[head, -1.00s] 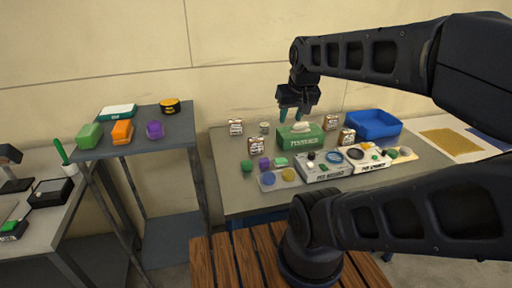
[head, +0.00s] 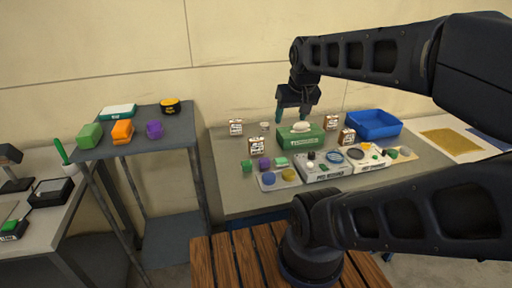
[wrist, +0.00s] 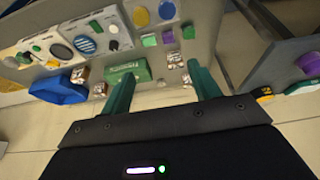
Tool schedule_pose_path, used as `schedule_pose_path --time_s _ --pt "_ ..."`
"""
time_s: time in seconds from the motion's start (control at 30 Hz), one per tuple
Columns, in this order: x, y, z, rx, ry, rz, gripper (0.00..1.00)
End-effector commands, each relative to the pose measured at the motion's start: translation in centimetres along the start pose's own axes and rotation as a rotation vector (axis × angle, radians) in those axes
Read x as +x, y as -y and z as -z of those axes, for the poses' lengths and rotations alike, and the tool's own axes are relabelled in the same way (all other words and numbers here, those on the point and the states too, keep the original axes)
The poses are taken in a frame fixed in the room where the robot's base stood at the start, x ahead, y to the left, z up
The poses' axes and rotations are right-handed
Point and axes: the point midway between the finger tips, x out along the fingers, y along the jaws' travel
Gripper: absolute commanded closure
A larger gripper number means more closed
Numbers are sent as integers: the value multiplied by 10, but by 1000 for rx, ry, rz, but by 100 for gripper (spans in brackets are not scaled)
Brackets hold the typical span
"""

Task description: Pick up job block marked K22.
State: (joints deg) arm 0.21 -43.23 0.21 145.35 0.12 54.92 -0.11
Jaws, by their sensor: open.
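Several small brown job blocks with white printed labels stand on the grey table. Two are left of the green tissue box: the back-left block (head: 236,127) and the front-left block (head: 256,146). Two are to its right: the back-right block (head: 331,123) and the front-right block (head: 347,136). The labels are too small to read, so I cannot tell which is K22. My gripper (head: 292,117) is open and empty, above the back of the table near the tissue box. In the wrist view, blocks (wrist: 80,75) (wrist: 175,60) show beyond my teal fingers (wrist: 162,92).
The green tissue box (head: 301,137) stands mid-table among the blocks. A blue bin (head: 374,124) is at the back right. A separate grey shelf (head: 150,140) stands left, across a gap.

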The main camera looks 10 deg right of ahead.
Motion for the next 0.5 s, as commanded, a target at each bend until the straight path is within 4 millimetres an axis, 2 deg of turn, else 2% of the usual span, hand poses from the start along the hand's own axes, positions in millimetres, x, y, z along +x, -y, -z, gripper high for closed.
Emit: schedule_pose_path --time_s 0.17,0.5 --pt "4 0 10 48 15 3 38" --pt "37 3 68 362 102 -2 38"
